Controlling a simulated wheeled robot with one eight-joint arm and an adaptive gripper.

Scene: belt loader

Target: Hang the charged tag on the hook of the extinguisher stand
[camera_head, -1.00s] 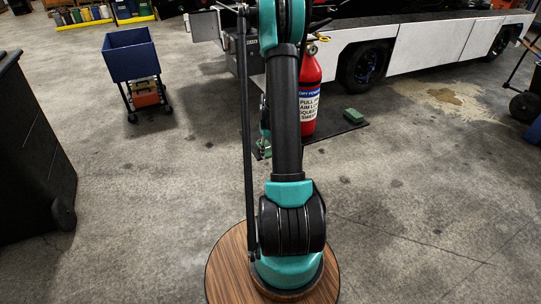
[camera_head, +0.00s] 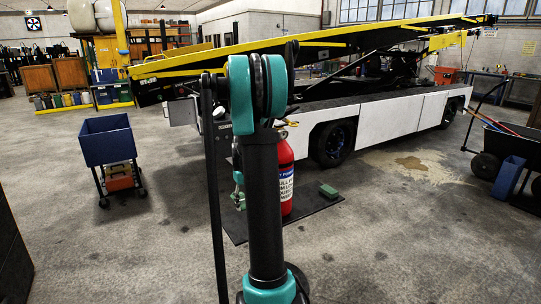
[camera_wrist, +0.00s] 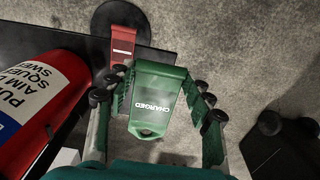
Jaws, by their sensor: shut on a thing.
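The green charged tag (camera_wrist: 153,98), with white lettering and a hole at its near end, is between the fingers of my gripper (camera_wrist: 160,82) in the wrist view. My gripper is shut on it. In the head view my gripper (camera_head: 238,190) is small, just left of my arm and the extinguisher. The red extinguisher (camera_head: 287,178) stands partly behind my arm; it also fills the left of the wrist view (camera_wrist: 40,95). A red tag-like piece (camera_wrist: 122,45) lies beyond the green tag. I cannot make out the hook. The stand is mostly hidden in the head view.
A dark mat (camera_head: 310,207) lies under the extinguisher, with a green block (camera_head: 329,190) on it. A blue cart (camera_head: 108,145) stands at left. The belt loader (camera_head: 385,120) is behind. A wheelbarrow (camera_head: 490,150) is at right. Open floor lies in front.

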